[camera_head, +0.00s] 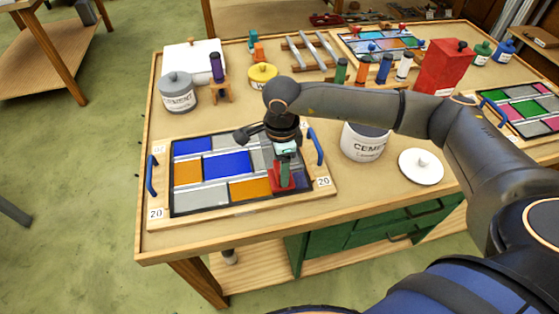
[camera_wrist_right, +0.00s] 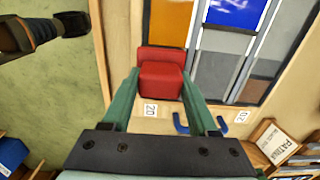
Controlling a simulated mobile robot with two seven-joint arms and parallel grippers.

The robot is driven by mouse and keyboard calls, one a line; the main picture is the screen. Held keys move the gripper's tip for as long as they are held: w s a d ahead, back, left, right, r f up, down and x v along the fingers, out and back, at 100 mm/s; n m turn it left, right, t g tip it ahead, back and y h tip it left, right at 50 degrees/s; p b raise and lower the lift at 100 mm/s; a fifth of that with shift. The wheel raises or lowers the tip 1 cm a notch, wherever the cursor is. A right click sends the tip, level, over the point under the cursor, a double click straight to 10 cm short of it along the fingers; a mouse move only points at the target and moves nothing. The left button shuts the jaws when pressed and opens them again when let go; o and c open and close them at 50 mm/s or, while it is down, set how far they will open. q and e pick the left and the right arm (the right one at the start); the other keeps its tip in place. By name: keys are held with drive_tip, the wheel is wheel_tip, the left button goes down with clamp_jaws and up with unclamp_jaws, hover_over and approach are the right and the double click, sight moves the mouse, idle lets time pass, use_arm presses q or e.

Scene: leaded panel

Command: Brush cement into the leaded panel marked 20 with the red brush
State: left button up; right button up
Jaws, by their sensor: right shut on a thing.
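The leaded panel marked 20 (camera_head: 187,199) lies flat on the near left of the workbench, in a wooden frame with blue handles and "20" labels. Its panes are blue, orange and grey. My right gripper (camera_head: 286,158) points down over the panel's near right corner and is shut on the red brush (camera_head: 284,182). The red brush also shows between my right fingers in the wrist view (camera_wrist_right: 161,80). I cannot tell whether its bristles touch the panel. The white cement tub (camera_head: 364,147) stands right of the panel, partly behind my forearm.
A white lid (camera_head: 421,167) lies right of the tub. A grey pot (camera_head: 178,93), a yellow pot (camera_head: 262,77) and a red can (camera_head: 444,66) stand farther back. Another panel (camera_head: 525,110) lies at the right. The bench's front left strip is clear.

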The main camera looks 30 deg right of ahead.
drive_tip(key=shift+s+a, duration=0.1)
drive_tip(key=shift+s, duration=0.4)
drive_tip(key=shift+w+a+b, duration=0.15)
drive_tip(key=shift+a+b, duration=0.05)
drive_tip(key=shift+a, duration=0.45)
drive_tip(key=shift+w+a+b, duration=0.15)
drive_tip(key=shift+a, duration=0.5)
drive_tip(key=shift+w+a+b, duration=0.2)
drive_tip(key=shift+a, duration=0.4)
drive_tip(key=shift+w+a+b, duration=0.15)
drive_tip(key=shift+a+b, duration=0.05)
drive_tip(key=shift+a, duration=0.4)
